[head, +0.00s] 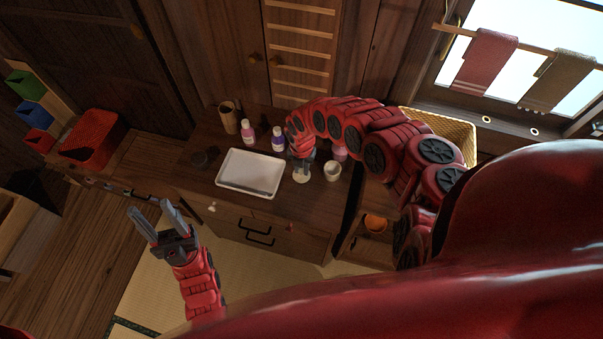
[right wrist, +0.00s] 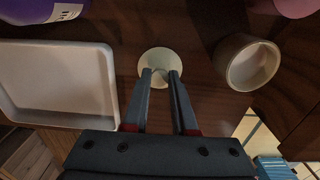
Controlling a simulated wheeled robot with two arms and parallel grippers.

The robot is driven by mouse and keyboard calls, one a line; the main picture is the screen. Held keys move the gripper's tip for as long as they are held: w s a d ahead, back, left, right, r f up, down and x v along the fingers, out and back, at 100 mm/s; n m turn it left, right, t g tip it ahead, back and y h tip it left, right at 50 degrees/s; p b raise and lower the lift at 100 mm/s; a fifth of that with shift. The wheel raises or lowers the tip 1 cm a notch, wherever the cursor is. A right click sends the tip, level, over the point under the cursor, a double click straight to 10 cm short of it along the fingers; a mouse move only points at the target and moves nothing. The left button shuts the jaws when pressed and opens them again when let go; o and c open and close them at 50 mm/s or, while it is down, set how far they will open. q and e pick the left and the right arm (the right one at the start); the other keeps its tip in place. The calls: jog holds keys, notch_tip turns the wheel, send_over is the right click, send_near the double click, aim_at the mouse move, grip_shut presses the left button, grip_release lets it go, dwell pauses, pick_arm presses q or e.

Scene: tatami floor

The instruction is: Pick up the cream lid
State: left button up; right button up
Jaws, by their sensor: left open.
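The cream lid (right wrist: 158,57) is a round, pale disc with a small knob in its middle. It is on the brown wooden counter, between a white tray and a cream cup. In the head view the lid (head: 301,177) shows just below my right gripper (head: 301,160). In the right wrist view the fingertips of my right gripper (right wrist: 161,73) are on either side of the knob, a small gap apart. Whether they touch or grip the knob is not clear. My left gripper (head: 152,216) is open and empty, in front of the counter at left.
The white tray (head: 232,185) lies left of the lid and the cream cup (head: 332,171) stands close on its right. A pink-labelled bottle (head: 248,133) and a purple bottle (head: 278,140) stand behind. A brown cup (head: 229,118) is at back left.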

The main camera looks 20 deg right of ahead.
grip_shut()
jog(key=shift+r, duration=0.15)
